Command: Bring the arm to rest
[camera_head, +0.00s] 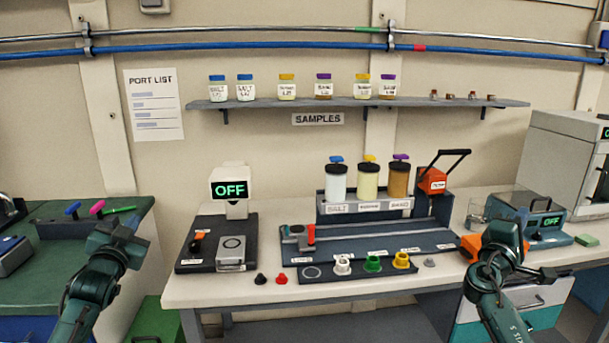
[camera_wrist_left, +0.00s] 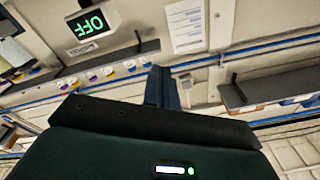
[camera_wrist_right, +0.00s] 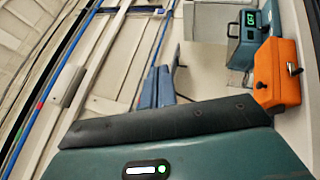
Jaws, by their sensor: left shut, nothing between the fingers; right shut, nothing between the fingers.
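My left gripper (camera_head: 130,226) is raised at the left in the head view, over the green bench's right end. Its blue fingers (camera_wrist_left: 162,88) are together and empty in the left wrist view, tilted against the wall. My right gripper (camera_head: 507,236) is in front of the white table's right part, in front of an orange box. Its blue fingers (camera_wrist_right: 158,88) hold nothing in the right wrist view; the orange box (camera_wrist_right: 276,75) lies to their right. Both grippers appear clear of the things around them.
The white table (camera_head: 375,290) carries a device reading OFF (camera_head: 230,190), a dark rack with jars, colored cups and an orange unit (camera_head: 432,181). A sample shelf (camera_head: 360,102) is on the wall. A green bench (camera_head: 60,270) stands left, with a gap between it and the table.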

